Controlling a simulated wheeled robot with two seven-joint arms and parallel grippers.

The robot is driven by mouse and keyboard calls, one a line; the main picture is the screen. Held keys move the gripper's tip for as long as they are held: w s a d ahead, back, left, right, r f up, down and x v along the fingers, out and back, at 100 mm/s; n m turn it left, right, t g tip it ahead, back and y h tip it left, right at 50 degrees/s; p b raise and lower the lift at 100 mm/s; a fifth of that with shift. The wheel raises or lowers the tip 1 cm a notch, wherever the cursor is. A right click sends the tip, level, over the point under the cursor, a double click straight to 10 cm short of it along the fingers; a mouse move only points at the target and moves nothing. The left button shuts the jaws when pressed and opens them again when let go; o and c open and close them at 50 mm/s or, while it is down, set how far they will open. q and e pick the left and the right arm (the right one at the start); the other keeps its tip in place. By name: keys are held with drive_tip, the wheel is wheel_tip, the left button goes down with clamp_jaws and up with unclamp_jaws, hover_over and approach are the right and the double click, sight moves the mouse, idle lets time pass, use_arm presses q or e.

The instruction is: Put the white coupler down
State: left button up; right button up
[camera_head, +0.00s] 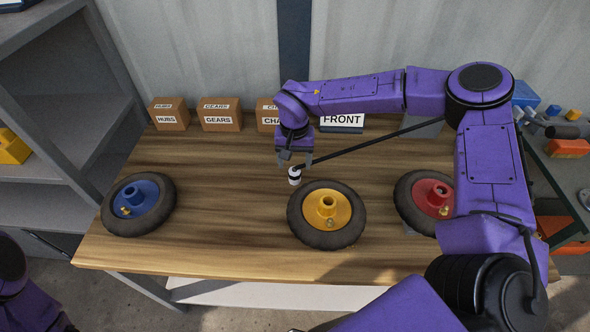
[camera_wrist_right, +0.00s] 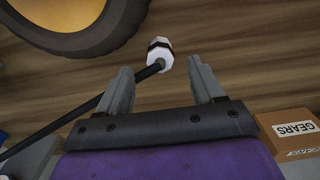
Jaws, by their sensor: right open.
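The white coupler (camera_head: 295,175) is a small white piece with a black band, at the end of a black hose (camera_head: 380,142). It appears to stand on the wooden table, just behind and left of the yellow-hubbed wheel (camera_head: 327,214). My right gripper (camera_head: 296,159) points down right above the coupler. In the right wrist view the gripper (camera_wrist_right: 160,68) is open, with the coupler (camera_wrist_right: 160,52) just beyond its fingertips, apart from both. The hose runs past the left finger there. Part of my left arm shows at the bottom left; its gripper is out of view.
A blue-hubbed wheel (camera_head: 139,204) lies at the left and a red-hubbed wheel (camera_head: 426,202) at the right, partly behind my arm. Labelled boxes (camera_head: 220,114) and a FRONT sign (camera_head: 342,121) line the back edge. The table (camera_head: 230,235) is clear between the blue and yellow wheels.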

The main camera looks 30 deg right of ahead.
sight(294, 171)
wheel_tip(294, 171, up, 7)
drive_tip(key=shift+r, duration=0.2)
idle(0.3)
